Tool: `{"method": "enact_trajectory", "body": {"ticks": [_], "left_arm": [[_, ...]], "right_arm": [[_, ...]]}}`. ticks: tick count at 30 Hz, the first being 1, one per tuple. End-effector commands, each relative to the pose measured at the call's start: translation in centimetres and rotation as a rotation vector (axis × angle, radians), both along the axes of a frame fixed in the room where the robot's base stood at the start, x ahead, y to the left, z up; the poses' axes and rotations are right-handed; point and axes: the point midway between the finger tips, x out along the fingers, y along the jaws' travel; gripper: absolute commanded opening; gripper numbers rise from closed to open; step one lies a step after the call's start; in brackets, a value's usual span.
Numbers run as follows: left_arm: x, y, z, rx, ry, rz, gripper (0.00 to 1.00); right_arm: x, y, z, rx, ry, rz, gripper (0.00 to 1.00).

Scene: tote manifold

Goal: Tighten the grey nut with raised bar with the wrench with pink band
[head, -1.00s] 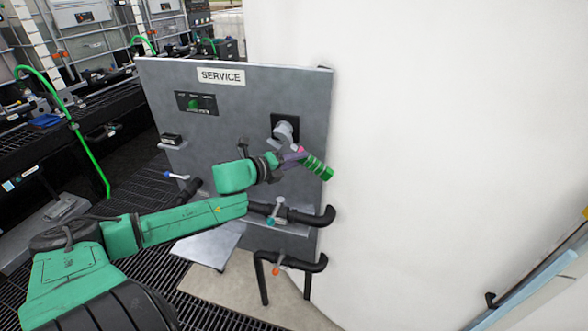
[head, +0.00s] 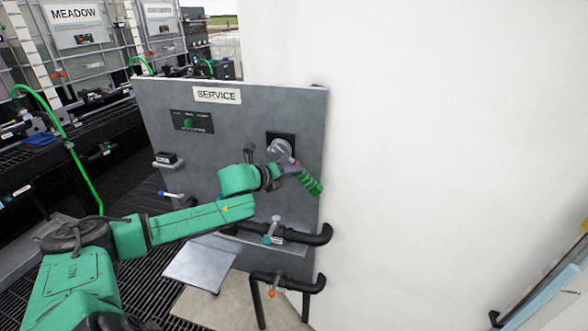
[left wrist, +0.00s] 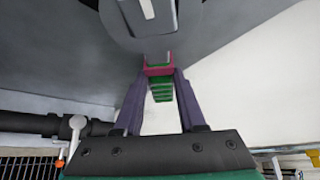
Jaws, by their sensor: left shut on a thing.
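The grey nut with raised bar (head: 280,149) sits on a dark square plate on the grey service panel. It fills the top of the left wrist view (left wrist: 150,12), with its pale raised bar visible. The wrench has a green ribbed handle (head: 311,184); its pink band (left wrist: 158,70) shows in the left wrist view. My left gripper (head: 288,169) is shut on the wrench, its purple fingers on either side of the handle. The wrench's grey head appears close to or at the nut; I cannot tell whether it is seated. My right gripper is out of view.
The service panel (head: 230,140) carries a small black control box with a green knob. Black pipes with a teal-tipped valve (head: 271,232) and an orange-tipped valve (head: 272,287) lie below. A large white tank (head: 430,130) stands close on the right.

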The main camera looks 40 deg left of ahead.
Motion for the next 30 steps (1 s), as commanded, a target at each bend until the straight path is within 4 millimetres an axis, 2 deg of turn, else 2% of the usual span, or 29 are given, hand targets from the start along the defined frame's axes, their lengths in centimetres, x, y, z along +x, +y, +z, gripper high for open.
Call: {"method": "enact_trajectory", "body": {"ticks": [11,15,30], "left_arm": [[-0.8,2.0,-1.9,0.342,0.121,-0.002,0.0],[-1.0,2.5,-1.5,0.406,0.146,-0.002,0.0],[-1.5,4.0,-1.9,0.628,0.224,-0.002,0.0]], "right_arm": [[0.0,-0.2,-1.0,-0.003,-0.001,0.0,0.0],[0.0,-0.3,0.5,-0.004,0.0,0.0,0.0],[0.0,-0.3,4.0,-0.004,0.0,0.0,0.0]]}}
